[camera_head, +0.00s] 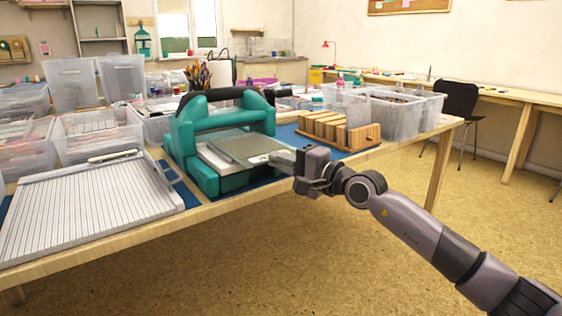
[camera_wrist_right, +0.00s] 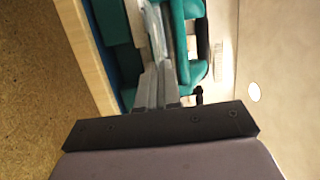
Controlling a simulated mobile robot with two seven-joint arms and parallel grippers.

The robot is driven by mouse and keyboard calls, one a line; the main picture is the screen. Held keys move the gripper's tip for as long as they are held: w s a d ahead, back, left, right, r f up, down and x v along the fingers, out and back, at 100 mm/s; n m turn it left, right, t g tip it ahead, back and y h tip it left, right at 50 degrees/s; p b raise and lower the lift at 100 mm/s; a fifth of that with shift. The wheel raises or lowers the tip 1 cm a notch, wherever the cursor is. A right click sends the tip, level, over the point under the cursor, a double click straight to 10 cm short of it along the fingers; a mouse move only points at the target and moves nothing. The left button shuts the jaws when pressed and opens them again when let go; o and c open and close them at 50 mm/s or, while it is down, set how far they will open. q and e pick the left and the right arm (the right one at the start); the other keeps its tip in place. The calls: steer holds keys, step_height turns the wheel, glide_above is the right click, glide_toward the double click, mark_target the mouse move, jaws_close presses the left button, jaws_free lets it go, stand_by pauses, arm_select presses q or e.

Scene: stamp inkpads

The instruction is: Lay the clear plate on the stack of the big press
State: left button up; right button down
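The big press (camera_head: 218,122) is the teal frame with a dark top on the table in the head view; its teal parts also show in the wrist view (camera_wrist_right: 190,10). A flat stack (camera_head: 213,158) with a pale edge lies on its bed. The clear plate (camera_head: 243,147) looks like a thin greyish sheet over the stack, with its near edge at my right gripper (camera_head: 277,158). In the right wrist view the fingers (camera_wrist_right: 158,75) are close together on the plate's edge (camera_wrist_right: 155,30). Whether the plate touches the stack is hard to tell. My left gripper is out of view.
A striped board (camera_head: 85,205) lies left of the press. A wooden block rack (camera_head: 338,130) and clear bins (camera_head: 405,110) stand to the right. More clear bins (camera_head: 100,135) and a pencil holder (camera_head: 198,76) are behind. The floor in front of the table is free.

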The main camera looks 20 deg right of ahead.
steer(key=c, duration=1.2)
jaws_free()
steer(key=shift+c, duration=0.2)
steer(key=shift+s, duration=0.1)
steer(key=p+v, duration=0.2)
steer(key=v, duration=0.1)
steer(key=a+p+v, duration=0.1)
steer(key=shift+s+d, duration=0.25)
steer(key=shift+s, duration=0.35)
